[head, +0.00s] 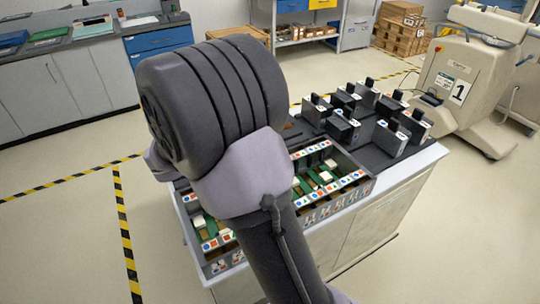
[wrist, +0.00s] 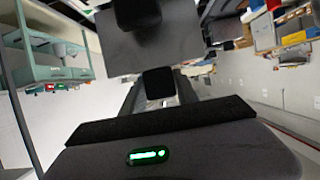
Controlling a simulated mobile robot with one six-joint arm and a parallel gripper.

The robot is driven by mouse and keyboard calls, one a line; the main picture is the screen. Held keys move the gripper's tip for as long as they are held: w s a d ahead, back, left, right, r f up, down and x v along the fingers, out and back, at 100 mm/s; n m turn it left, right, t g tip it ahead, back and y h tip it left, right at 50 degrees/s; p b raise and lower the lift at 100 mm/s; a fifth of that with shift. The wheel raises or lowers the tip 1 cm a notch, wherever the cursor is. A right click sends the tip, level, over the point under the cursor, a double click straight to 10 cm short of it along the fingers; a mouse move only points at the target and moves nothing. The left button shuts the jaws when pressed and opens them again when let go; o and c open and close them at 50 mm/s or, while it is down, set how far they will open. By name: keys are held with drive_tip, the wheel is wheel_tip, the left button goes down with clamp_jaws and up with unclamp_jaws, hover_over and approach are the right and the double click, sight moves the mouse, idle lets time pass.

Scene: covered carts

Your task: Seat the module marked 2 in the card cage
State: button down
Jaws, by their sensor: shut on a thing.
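The card cage (head: 345,184) is set in the cart's top, with green boards inside and strips of coloured symbols along its rails. My arm hides its middle in the head view. My gripper (wrist: 149,48) shows in the wrist view, shut on a grey module (wrist: 184,38) with dark finger pads on either side. The module is close to the camera, and no number can be read on it. My gripper and the held module are hidden behind my arm in the head view.
Several grey modules with black handles (head: 342,129) stand on the dark cart top right of and behind the cage. A beige machine marked 1 (head: 455,85) stands to the right. Shelves (head: 300,30) and cabinets line the back. The floor at left is clear.

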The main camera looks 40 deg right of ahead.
drive_tip(key=shift+b, duration=0.45)
drive_tip(key=shift+f+b, duration=0.65)
drive_tip(key=shift+f, duration=2.5)
drive_tip(key=c, duration=0.8)
unclamp_jaws()
drive_tip(key=shift+c, duration=0.2)
drive_tip(key=p+v, duration=0.6)
drive_tip(key=v, duration=1.1)
drive_tip(key=shift+a, duration=0.2)
